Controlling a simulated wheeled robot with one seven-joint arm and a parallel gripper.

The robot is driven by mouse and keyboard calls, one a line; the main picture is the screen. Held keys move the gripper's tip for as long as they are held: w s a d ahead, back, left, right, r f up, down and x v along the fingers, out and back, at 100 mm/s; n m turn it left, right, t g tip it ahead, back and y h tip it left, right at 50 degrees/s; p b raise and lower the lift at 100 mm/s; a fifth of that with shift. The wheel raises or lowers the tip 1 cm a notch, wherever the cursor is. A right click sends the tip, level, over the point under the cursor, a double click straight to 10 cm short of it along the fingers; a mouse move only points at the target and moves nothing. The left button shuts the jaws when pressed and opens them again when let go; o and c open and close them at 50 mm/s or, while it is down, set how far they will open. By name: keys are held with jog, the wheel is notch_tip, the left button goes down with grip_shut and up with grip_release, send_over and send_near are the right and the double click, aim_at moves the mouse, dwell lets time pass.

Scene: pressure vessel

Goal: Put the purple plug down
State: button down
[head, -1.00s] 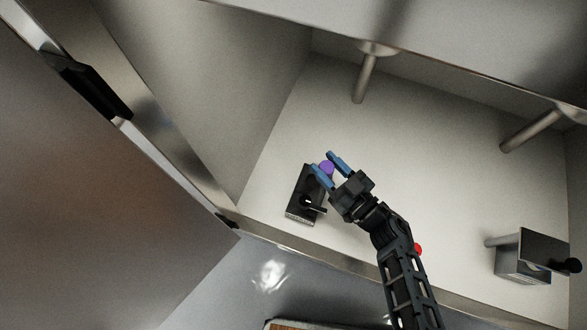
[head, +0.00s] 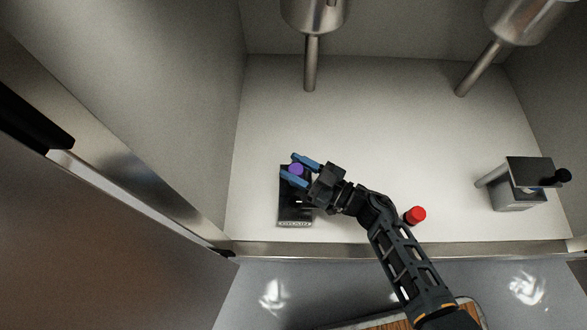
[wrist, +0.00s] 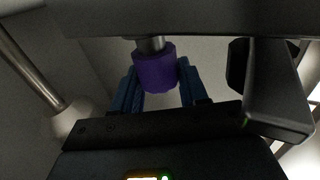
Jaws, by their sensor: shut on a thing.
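The purple plug (head: 296,169) is between the two blue fingers of my gripper (head: 300,171) in the head view. It sits over the far end of a black block-like fixture (head: 295,212) on the pale cabinet floor. In the wrist view the purple plug (wrist: 155,70) is between the blue fingers (wrist: 157,88), with a short metal shaft (wrist: 151,44) adjoining its top edge. My gripper is shut on the plug. Whether the plug touches the fixture is hidden.
A red cylindrical thing (head: 415,215) is beside my forearm. A grey box with a dark top and black knob (head: 530,174) stands at the right. The cabinet's front edge (head: 500,247) runs below. The middle floor is clear.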

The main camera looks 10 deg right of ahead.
jog(key=shift+f, duration=0.1)
jog(key=c, duration=0.6)
grip_release()
jog(key=shift+s+d, duration=0.15)
jog(key=p+v, duration=0.3)
jog(key=v, duration=0.8)
jog(key=shift+s+d, duration=0.2)
jog(key=shift+d, duration=0.05)
